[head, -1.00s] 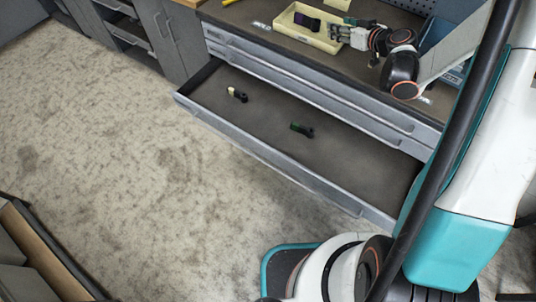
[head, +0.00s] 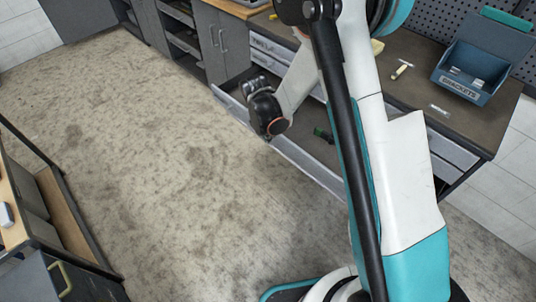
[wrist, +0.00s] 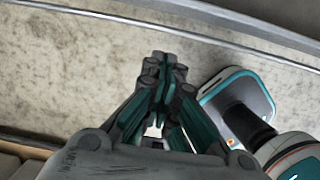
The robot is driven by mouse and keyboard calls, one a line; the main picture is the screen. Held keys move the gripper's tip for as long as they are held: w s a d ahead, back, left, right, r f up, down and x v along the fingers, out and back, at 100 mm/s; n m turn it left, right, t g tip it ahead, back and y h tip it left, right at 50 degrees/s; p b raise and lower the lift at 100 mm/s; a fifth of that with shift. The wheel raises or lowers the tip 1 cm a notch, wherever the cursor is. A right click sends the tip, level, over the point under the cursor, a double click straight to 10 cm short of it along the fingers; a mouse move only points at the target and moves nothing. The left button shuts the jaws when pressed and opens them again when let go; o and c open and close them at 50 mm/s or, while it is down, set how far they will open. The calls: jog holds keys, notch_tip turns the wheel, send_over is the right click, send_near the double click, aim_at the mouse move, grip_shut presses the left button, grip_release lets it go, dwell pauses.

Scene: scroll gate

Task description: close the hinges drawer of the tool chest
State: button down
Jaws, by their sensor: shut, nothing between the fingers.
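The pulled-out drawer (head: 312,173) of the tool chest stands open in the head view, its front edge running diagonally over the floor. A small dark and green item (head: 322,134) lies inside it; my arm hides much of the rest. I cannot read a label on this drawer. My gripper (head: 254,84) is above the drawer's left part, near its front edge. In the wrist view my gripper (wrist: 165,65) is shut and empty, with its fingertips over the floor, apart from a long grey edge that looks like the drawer front (wrist: 230,28).
A blue brackets bin (head: 480,75) and a small T-shaped item (head: 402,70) are on the worktop (head: 420,65). Grey cabinets (head: 220,45) stand at the back left. A bench (head: 25,225) stands at the lower left. The floor (head: 150,150) before the drawer is clear.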

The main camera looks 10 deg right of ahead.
jog(key=b, duration=0.6)
send_near(281, 142)
jog(key=shift+s+d+f, duration=0.2)
jog(key=shift+s+f, duration=0.6)
jog(key=shift+f, duration=0.3)
jog(key=shift+s+d+f, duration=0.15)
jog(key=shift+s+f, duration=0.6)
jog(key=shift+f, duration=0.4)
